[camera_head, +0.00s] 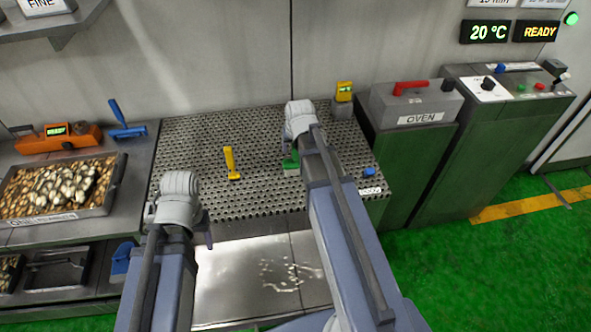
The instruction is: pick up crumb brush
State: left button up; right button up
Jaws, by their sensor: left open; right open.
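My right gripper (299,122) is over the right part of the perforated metal table (260,190). A small green tool (291,160) stands just below it in the picture, partly hidden by my arm; I cannot tell whether they touch. A yellow upright-handled tool (231,163) stands near the table's middle. A blue long-handled tool (125,121) is on the left counter. I cannot tell for certain which of these is the crumb brush. My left gripper (179,198) is at the table's front left, apart from the tools. Both grippers are open; their fingertips are mostly hidden.
Pale crumbs (283,272) lie on a lower metal plate (235,285). A tray (104,205) of brown and pale pieces and an orange device (58,139) are at left. A green oven cabinet (410,160) stands right. A small blue object (369,172) is near the table's right edge.

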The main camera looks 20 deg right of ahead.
aim_at(295, 151)
jog(key=b+x, duration=0.3)
jog(key=x, duration=0.1)
jog(key=shift+w+d+f, duration=0.1)
jog(key=shift+w+d, duration=0.05)
jog(key=shift+d, duration=0.05)
grip_shut()
dwell(0.3)
